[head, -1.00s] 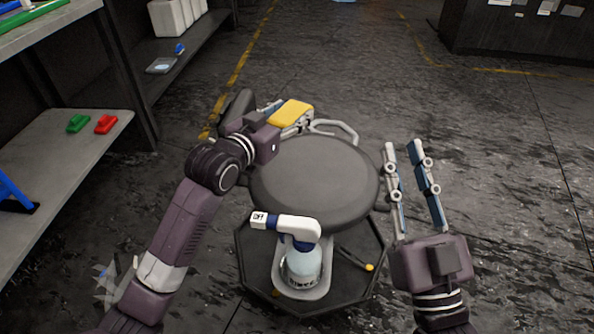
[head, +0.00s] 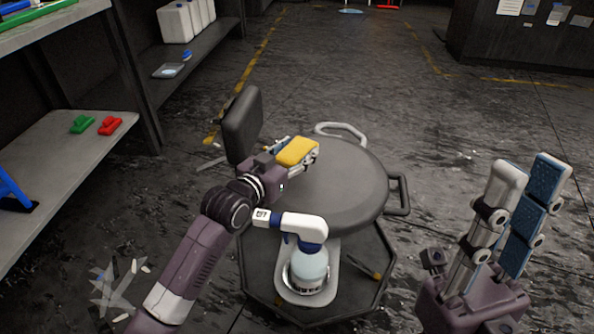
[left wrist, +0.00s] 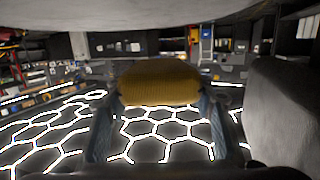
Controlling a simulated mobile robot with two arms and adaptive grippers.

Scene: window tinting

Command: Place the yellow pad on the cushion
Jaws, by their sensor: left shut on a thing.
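The yellow pad (head: 297,151) is held between the fingers of my left gripper (head: 300,160), over the left back part of the round grey cushion (head: 340,190). I cannot tell from the head view whether the pad touches the cushion. In the left wrist view the pad (left wrist: 160,82) sits between the two fingertips, with a grey surface along the top of the picture. My right gripper (head: 528,175) is raised at the right, its two fingers apart with blue inner pads and nothing between them.
The cushion tops a black octagonal cart with a handle (head: 400,193) at its right. A white and blue spray bottle (head: 310,262) stands on the cart's lower tray in front. A dark backrest (head: 242,124) rises at the left. A shelf (head: 60,165) with green and red pieces stands further left.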

